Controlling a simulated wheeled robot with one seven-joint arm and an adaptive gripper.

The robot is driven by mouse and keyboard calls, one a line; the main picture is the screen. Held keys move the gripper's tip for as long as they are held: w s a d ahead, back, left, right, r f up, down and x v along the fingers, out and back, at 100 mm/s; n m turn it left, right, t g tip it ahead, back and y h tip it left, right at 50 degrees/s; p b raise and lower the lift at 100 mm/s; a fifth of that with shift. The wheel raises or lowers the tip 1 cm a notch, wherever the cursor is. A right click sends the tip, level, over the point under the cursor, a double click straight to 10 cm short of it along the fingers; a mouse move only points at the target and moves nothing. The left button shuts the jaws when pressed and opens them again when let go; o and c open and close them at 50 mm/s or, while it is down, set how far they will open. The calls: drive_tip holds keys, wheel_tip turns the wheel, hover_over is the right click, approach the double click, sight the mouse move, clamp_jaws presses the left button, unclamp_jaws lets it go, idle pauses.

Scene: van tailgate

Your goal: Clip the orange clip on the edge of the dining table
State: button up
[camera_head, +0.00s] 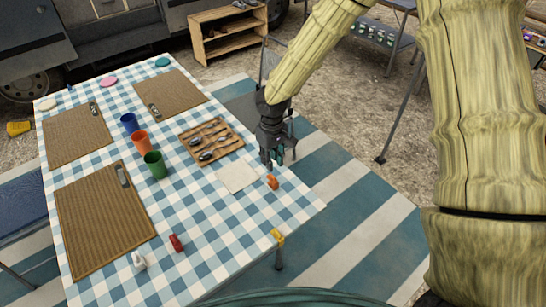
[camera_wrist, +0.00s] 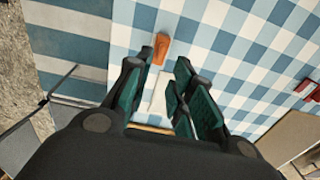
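The orange clip (camera_head: 272,182) lies on the dining table (camera_head: 215,260), on the blue-and-white checked cloth a little inside the right edge. It also shows in the wrist view (camera_wrist: 160,48), at the top centre beyond the fingertips. My gripper (camera_head: 279,163) hangs over the right side of the table, close to the clip and behind it. In the wrist view my gripper (camera_wrist: 158,88) has its green-padded fingers apart with no object held between them. A white napkin (camera_head: 237,177) lies left of the clip and shows partly between the fingers.
A yellow clip (camera_head: 278,237) sits at the front table edge. A red clip (camera_head: 176,243) and a white clip (camera_head: 139,261) lie near the front. A wooden cutlery tray (camera_head: 211,140) and cups (camera_head: 155,164) stand farther back. A chair (camera_head: 270,60) is behind my gripper.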

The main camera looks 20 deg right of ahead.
sight(273, 176)
drive_tip(key=shift+w+f, duration=0.2)
drive_tip(key=shift+f, duration=0.45)
drive_tip(key=shift+s+f+b, duration=0.5)
drive_tip(key=shift+f+b, duration=0.05)
drive_tip(key=shift+b, duration=0.35)
drive_tip(key=shift+w+f+b, duration=0.25)
drive_tip(key=shift+f+b, duration=0.05)
drive_tip(key=shift+f, duration=0.55)
drive_tip(key=shift+s+f+b, duration=0.15)
drive_tip(key=shift+f+b, duration=0.3)
drive_tip(key=shift+f, duration=0.9)
clamp_jaws()
